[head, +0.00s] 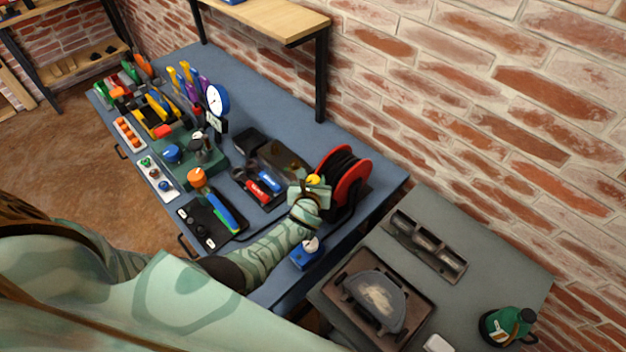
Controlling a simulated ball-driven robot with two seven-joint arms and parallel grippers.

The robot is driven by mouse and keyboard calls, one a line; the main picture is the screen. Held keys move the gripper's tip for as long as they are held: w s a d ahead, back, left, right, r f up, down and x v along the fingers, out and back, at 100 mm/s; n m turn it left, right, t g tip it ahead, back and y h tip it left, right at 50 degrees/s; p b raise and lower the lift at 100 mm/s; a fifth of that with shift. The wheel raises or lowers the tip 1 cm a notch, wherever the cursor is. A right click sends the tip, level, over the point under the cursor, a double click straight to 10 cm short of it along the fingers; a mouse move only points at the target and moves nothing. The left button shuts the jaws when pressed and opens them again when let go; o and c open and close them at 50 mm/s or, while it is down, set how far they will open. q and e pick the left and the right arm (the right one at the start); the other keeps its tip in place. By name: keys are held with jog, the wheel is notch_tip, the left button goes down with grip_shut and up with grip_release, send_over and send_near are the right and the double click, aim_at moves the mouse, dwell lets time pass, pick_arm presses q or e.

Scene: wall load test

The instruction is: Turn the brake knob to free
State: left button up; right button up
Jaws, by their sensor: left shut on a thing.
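A reel with red side discs and black cable (350,174) stands on the blue-grey bench against the brick wall. A small yellow knob (313,180), which looks like the brake knob, is at its left side. My left arm reaches in from the left, and my left gripper (312,190) is at the reel, shut on this knob. The gripper and wrist hide part of the reel's near side and the knob's lower part. The knob's setting marks are too small to read. My right gripper is out of view.
The bench (262,108) holds a dial gauge (217,98), a tray with red and blue tools (262,185), a black mat (207,222) and a blue block (307,253) near my forearm. A grey side table (490,250) is at the right. A shelf post (321,75) stands behind.

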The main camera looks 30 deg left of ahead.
pick_arm(q)
jog(key=o, duration=1)
jog(key=p+v, duration=0.9)
jog(key=v, duration=0.7)
jog(key=shift+s+p, duration=0.2)
jog(key=shift+p, duration=0.1)
jog(key=shift+w+d+f, duration=0.1)
jog(key=shift+d+f, duration=0.05)
